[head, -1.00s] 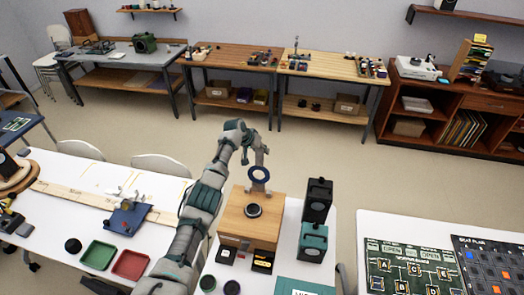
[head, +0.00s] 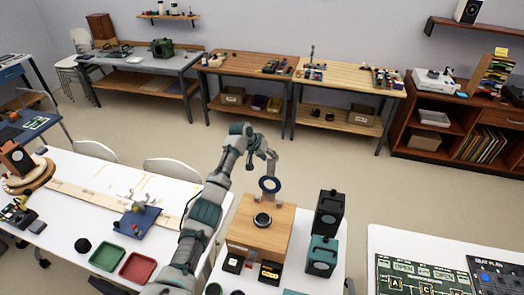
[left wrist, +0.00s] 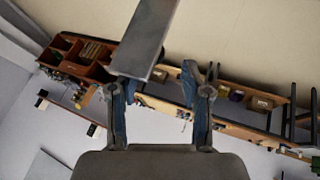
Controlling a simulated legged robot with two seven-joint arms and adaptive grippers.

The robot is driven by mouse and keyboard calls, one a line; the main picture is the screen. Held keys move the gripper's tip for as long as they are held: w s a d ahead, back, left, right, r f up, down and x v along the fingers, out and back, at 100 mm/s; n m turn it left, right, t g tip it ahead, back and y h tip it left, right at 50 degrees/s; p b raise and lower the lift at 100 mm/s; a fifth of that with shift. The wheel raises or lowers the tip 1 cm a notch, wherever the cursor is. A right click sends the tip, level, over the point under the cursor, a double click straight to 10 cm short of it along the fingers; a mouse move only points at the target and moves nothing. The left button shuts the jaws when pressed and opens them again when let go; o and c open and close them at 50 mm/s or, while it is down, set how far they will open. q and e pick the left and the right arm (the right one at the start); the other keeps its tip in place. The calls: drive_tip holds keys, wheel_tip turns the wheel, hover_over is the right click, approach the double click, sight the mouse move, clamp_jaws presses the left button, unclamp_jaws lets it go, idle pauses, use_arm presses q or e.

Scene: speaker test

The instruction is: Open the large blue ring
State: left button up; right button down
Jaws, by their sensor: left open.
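The ring cannot be made out in that view. My right gripper is not in view.
A black box (head: 328,212) and a teal box (head: 322,256) stand right of the wooden box. Green (head: 106,257) and red (head: 137,267) trays lie on the left white table. A panel board (head: 420,275) lies on the right table. Floor shows between the tables.

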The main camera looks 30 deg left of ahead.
use_arm(q)
drive_tip(key=v, duration=0.7)
drive_tip(key=shift+s+f, duration=0.1)
drive_tip(key=shift+s, duration=0.05)
